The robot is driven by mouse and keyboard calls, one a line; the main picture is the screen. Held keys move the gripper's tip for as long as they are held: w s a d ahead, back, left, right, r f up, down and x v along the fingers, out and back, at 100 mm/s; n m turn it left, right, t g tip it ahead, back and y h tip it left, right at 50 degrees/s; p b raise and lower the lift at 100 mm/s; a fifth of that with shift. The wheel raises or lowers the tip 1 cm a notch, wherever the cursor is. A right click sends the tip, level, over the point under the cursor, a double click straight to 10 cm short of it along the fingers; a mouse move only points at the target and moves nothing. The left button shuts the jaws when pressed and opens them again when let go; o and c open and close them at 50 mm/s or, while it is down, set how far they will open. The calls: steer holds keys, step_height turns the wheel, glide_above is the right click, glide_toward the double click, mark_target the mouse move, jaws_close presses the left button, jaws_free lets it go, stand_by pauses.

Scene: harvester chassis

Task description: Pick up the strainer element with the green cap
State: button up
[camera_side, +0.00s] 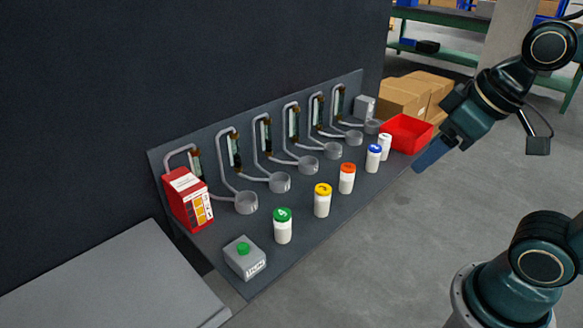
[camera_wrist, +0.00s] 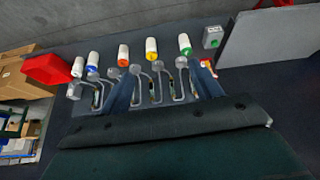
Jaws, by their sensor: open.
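The strainer element with the green cap (camera_side: 283,226) is a white upright cylinder at the near end of a row on the grey bench (camera_side: 262,276). It also shows in the wrist view (camera_wrist: 185,44), beyond my fingers. My gripper (camera_side: 432,155) is up at the right in the side view, well apart from it, near the far end of the bench. In the wrist view my gripper (camera_wrist: 166,78) has its two blue fingers spread with nothing held between them.
Yellow (camera_side: 322,201), orange (camera_side: 347,179), blue (camera_side: 373,159) and white (camera_side: 385,147) capped elements continue the row. Behind stand several grey cups with pipes. A grey green-button box (camera_side: 245,258), red labelled box (camera_side: 188,199) and red bin (camera_side: 408,134) are on the bench.

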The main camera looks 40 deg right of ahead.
steer(key=w+a+f+n+g+y, duration=0.1)
steer(key=w+f+n, duration=0.1)
steer(key=w, duration=0.4)
steer(key=w+a+f+n, duration=0.2)
steer(key=w+n, duration=0.1)
steer(key=w, duration=0.3)
steer(key=n+g+y, duration=0.2)
steer(key=n, duration=0.2)
glide_toward(285, 214)
steer(key=shift+s+d+f, duration=0.1)
steer(key=shift+f, duration=0.15)
steer(key=shift+x, duration=4.25)
steer(key=shift+w+f, duration=0.1)
steer(key=shift+w, duration=0.1)
steer(key=shift+x, duration=2.5)
steer(key=shift+w, duration=0.15)
steer(key=shift+c, duration=0.4)
steer(key=shift+t, duration=0.3)
steer(key=c, duration=1)
